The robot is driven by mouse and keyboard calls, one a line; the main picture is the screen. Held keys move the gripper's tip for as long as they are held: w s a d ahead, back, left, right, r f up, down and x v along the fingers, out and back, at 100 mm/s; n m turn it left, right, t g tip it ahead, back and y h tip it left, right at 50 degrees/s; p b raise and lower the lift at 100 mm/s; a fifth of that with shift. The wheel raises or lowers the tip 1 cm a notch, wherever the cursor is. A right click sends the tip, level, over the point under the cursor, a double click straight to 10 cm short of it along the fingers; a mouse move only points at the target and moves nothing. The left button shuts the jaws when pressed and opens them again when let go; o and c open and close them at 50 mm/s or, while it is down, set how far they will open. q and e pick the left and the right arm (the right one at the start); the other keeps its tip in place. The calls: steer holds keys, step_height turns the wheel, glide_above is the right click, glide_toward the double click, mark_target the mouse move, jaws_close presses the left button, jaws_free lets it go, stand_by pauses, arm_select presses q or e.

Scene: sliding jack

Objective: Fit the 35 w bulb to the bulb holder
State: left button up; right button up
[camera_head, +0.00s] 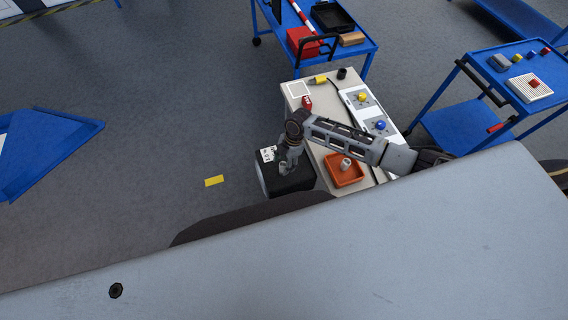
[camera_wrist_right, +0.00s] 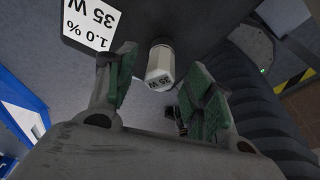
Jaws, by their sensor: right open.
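My right gripper (camera_wrist_right: 162,80) is open, with a green-padded finger on each side of the bulb and gaps between. In the head view my right gripper (camera_head: 289,154) points down over a black block (camera_head: 292,182) at the table's left side. A white label (camera_wrist_right: 90,22) beside the bulb reads "35 W" and "1.0 %". I cannot tell which thing is the bulb holder. My left gripper is not in view.
On the beige table (camera_head: 320,128) stand an orange tray (camera_head: 346,183) with a pale piece inside, a white panel (camera_head: 362,105) with yellow and blue knobs, and a red item (camera_head: 307,103). Blue carts (camera_head: 505,75) stand behind and right. Floor at left is mostly clear.

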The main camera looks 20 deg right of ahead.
steer(key=v, duration=1)
steer(key=shift+r, duration=0.25)
stand_by(0.8)
